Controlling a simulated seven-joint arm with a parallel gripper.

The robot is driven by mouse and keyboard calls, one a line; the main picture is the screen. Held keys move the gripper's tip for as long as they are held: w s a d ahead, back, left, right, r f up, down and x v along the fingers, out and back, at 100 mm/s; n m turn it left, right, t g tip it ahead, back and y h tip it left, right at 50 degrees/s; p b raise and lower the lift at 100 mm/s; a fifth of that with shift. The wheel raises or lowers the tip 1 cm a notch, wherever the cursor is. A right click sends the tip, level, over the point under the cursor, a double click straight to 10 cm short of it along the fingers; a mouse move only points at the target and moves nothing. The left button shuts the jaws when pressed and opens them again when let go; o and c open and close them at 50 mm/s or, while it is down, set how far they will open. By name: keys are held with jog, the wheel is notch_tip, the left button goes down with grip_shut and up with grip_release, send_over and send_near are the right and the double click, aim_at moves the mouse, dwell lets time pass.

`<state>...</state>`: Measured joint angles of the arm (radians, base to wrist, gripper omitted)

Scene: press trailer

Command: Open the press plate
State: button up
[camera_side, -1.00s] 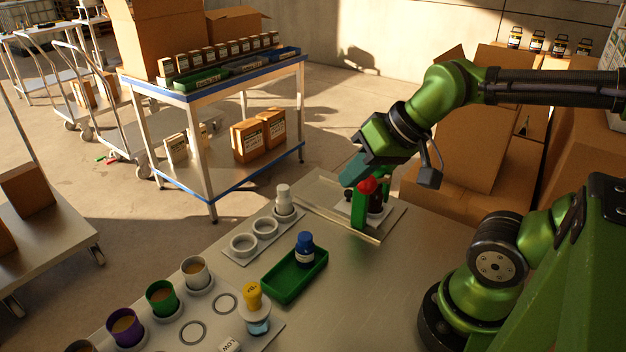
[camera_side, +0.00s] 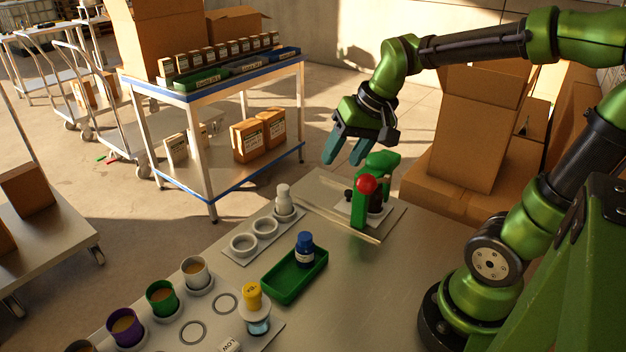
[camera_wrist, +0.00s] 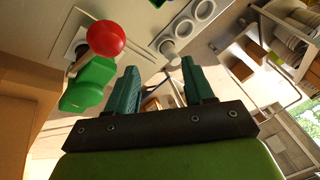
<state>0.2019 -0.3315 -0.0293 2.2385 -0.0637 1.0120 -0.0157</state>
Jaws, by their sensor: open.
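The press (camera_side: 361,208) is a small green frame on a pale base plate (camera_side: 394,219) at the far end of the metal table. A red ball knob (camera_side: 366,184) sits at its front, with dark parts beneath. The lower plate is partly hidden by the green frame. My gripper (camera_side: 343,161) is open and empty, above and to the left of the press, apart from it. In the wrist view, the two teal fingers (camera_wrist: 158,88) stand apart with nothing between them. The red knob (camera_wrist: 106,38) and the green press part (camera_wrist: 87,85) lie left of the fingers.
A green tray (camera_side: 281,292) with a blue-capped bottle (camera_side: 305,250) stands nearer on the table. A holder with white rings (camera_side: 265,228) and a white bottle (camera_side: 283,200) is left of the press. Cardboard boxes (camera_side: 470,130) stand behind it.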

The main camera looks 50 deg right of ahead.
jog(key=w+d+f+m+g, duration=0.25)
jog(key=w+d, duration=0.35)
jog(key=d, duration=0.4)
jog(key=m+g+y, duration=0.2)
jog(key=m+g, duration=0.2)
send_over(349, 191)
jog(key=w+d, duration=0.2)
jog(key=d, duration=0.6)
notch_tip(349, 191, down, 4)
jog(key=shift+a+r+y, duration=0.6)
jog(key=shift+a+r, duration=0.2)
jog(key=shift+r, duration=0.2)
jog(key=x, duration=1.6)
jog(key=shift+w+f, duration=0.15)
jog(key=shift+w, duration=0.15)
grip_shut()
